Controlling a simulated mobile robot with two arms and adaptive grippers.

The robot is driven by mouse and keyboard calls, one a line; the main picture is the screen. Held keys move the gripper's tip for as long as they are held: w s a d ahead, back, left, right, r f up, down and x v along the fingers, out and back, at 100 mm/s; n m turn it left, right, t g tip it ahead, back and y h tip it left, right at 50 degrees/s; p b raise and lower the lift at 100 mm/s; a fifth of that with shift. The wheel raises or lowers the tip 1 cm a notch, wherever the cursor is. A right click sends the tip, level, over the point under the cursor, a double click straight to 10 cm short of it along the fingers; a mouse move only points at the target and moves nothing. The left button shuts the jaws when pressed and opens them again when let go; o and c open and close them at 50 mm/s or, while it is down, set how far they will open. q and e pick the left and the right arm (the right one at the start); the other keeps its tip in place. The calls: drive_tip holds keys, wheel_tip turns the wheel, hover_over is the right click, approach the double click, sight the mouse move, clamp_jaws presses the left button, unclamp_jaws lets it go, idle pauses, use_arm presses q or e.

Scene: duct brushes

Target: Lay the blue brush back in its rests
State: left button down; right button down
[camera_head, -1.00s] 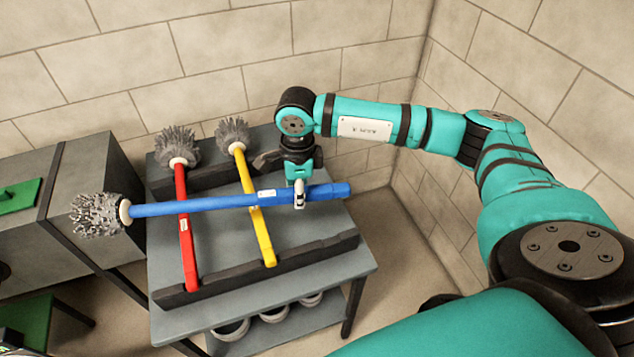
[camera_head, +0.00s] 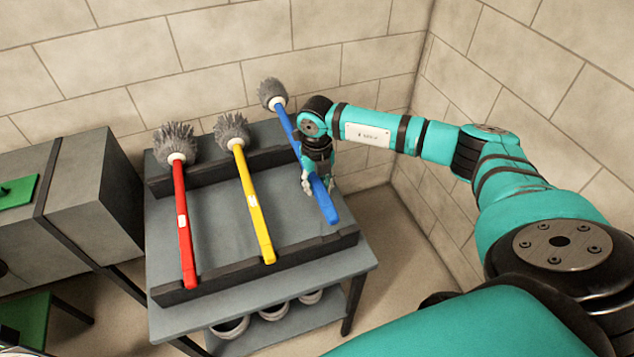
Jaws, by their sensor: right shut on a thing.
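The blue brush (camera_head: 321,196) has a grey bristle head at the wall end. My right gripper (camera_head: 318,186) is shut on its handle. The brush runs roughly in line with the other two, head at the back, handle end toward the front rest bar. It appears held above the rests; contact cannot be told. The dark back rest bar (camera_head: 205,170) and front rest bar (camera_head: 215,283) stand on the grey table (camera_head: 205,317). The red brush (camera_head: 183,225) and yellow brush (camera_head: 254,208) lie across both bars, left of the blue one. My left gripper is not in view.
A grey box-like unit (camera_head: 90,200) with a green panel (camera_head: 17,192) stands left of the table. Several round containers (camera_head: 272,311) sit on the shelf below. Tiled walls close off the back and right. The right part of the front bar is free.

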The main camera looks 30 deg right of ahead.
drive_tip(key=shift+f+b, duration=2.65)
drive_tip(key=shift+f, duration=1.25)
drive_tip(key=c, duration=1)
unclamp_jaws()
drive_tip(key=shift+r, duration=0.15)
wheel_tip(320, 180, up, 12)
drive_tip(key=shift+f, duration=0.1)
